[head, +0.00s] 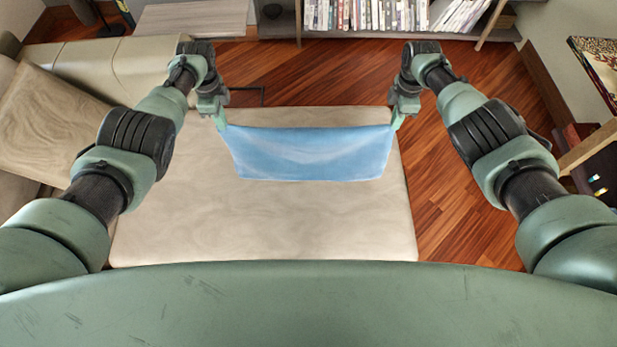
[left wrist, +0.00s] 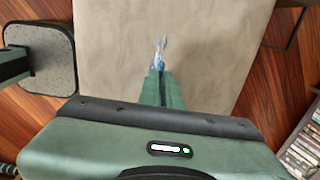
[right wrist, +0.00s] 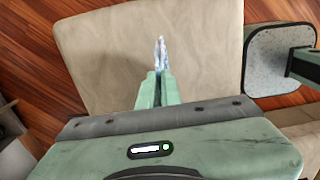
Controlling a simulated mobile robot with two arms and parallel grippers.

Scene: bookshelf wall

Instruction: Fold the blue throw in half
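The blue throw (head: 310,154) is stretched between my two grippers over the beige couch seat. It looks like a wide, slightly sagging band in the head view, and I cannot tell how much of its lower part touches the seat. My left gripper (head: 221,124) is shut on its left upper corner; a thin edge of the throw shows at the fingertips in the left wrist view (left wrist: 160,55). My right gripper (head: 397,122) is shut on its right upper corner, and a thin edge shows in the right wrist view (right wrist: 161,52).
The beige couch seat (head: 260,220) is bare in front of the throw. A cushion (head: 45,120) leans at the left. Wooden floor (head: 450,190) lies to the right, and a bookshelf with several books (head: 375,14) stands at the back. A low table (head: 192,18) is at the back left.

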